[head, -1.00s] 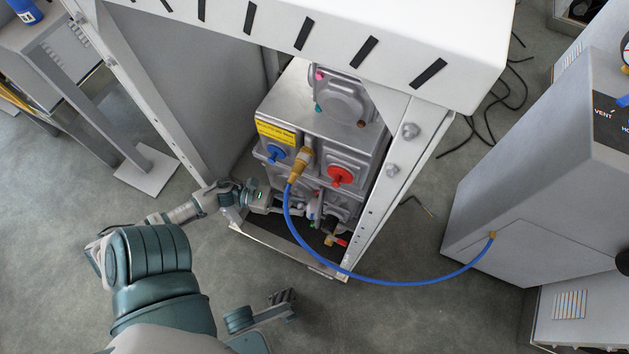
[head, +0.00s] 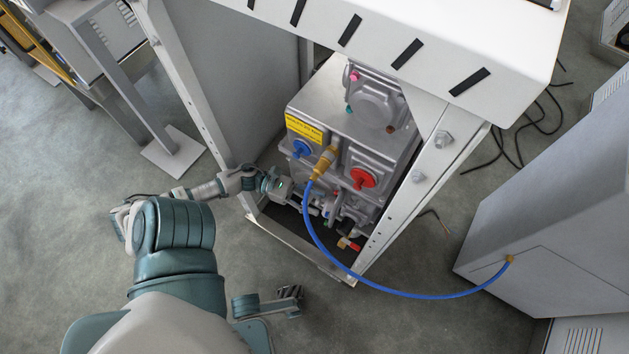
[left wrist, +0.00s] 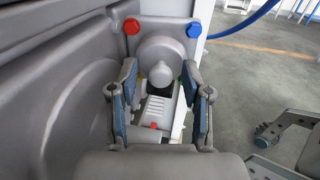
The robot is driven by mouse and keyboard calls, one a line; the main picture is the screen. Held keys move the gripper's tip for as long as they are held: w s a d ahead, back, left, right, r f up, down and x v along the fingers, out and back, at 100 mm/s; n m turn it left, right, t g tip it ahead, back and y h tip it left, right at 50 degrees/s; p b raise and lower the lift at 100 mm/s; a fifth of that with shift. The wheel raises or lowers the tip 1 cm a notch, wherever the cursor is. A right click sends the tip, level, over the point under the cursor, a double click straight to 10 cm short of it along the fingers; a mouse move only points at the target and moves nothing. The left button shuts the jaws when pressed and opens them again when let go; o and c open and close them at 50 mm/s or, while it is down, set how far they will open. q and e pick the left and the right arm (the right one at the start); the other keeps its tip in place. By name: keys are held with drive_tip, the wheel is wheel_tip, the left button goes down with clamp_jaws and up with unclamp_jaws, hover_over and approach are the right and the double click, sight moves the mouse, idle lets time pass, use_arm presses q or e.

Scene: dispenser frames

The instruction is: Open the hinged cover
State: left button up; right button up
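In the left wrist view, a round grey part with a blunt nose (left wrist: 160,67) is ahead, between my two fingers. I cannot tell for certain whether it is the hinged cover. A red knob (left wrist: 131,26) and a blue knob (left wrist: 193,30) flank it above. My left gripper (left wrist: 163,100) is open, fingers apart, with nothing clearly held. In the head view, my left gripper (head: 304,200) reaches the low front of the grey metal dispenser unit (head: 325,98); its fingertips are hard to make out.
White frame posts (head: 428,180) flank the unit, under a white top panel (head: 480,45). A blue hose (head: 375,287) loops from a brass fitting (head: 323,163) to the grey cabinet (head: 550,215) at right. A red valve knob (head: 363,178) is near the fitting. Open floor lies in front.

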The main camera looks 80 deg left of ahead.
use_arm(q)
wheel_tip(320, 180, up, 10)
idle(0.5)
drive_tip(key=shift+f, duration=0.1)
